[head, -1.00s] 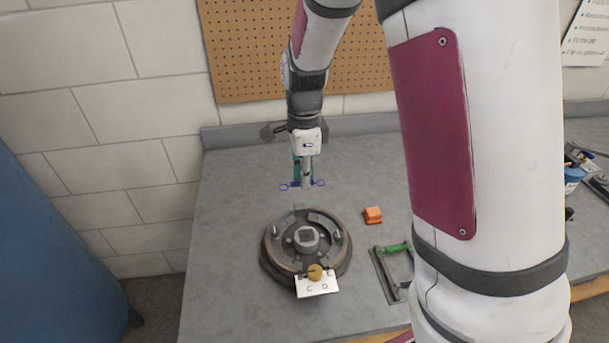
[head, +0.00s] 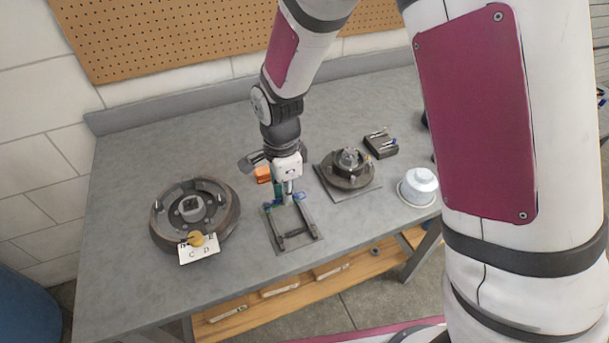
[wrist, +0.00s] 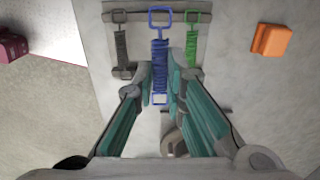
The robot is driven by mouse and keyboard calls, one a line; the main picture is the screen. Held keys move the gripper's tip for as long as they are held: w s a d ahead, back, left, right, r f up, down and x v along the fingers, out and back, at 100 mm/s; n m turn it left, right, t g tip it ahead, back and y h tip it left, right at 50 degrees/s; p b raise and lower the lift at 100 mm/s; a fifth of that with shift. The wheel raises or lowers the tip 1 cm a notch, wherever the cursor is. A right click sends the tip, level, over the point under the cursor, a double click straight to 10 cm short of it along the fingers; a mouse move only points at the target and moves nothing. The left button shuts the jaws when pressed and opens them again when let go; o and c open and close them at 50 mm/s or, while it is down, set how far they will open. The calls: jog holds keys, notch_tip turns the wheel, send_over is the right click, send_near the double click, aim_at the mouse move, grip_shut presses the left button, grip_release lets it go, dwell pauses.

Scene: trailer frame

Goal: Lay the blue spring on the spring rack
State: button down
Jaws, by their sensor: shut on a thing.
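The blue spring (wrist: 159,62) has a long loop at each end and is held between the fingertips of my gripper (wrist: 160,86). In the head view, its blue ends (head: 299,195) stick out on both sides of my gripper (head: 286,196). The spring rack (head: 291,222) is a grey frame on the bench, below my gripper. In the wrist view, the blue spring appears over the rack, between a dark spring (wrist: 121,46) on the left and a green spring (wrist: 192,44) on the right. I cannot tell whether it touches the rack.
An orange block (head: 263,174) sits just behind the rack; it also shows in the wrist view (wrist: 271,40). A brake drum assembly (head: 229,218) with a lettered card (head: 199,249) stands left. A hub on a plate (head: 349,170), a dark block (head: 380,144) and a white canister (head: 418,186) stand right.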

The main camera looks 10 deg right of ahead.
jog(key=shift+s+d+f, duration=0.15)
jog(key=shift+d, duration=0.05)
jog(key=shift+d+f+b, duration=0.2)
jog(key=shift+f+b, duration=0.1)
jog(key=shift+f, duration=0.05)
jog(key=shift+f+b, duration=1.1)
jog(key=shift+f, duration=1.05)
jog(key=shift+f+p, duration=0.6)
jog(key=shift+f, duration=0.05)
dwell(2.0)
jog(key=c, duration=1.6)
grip_release()
jog(key=shift+o, duration=0.2)
jog(key=shift+c, duration=0.2)
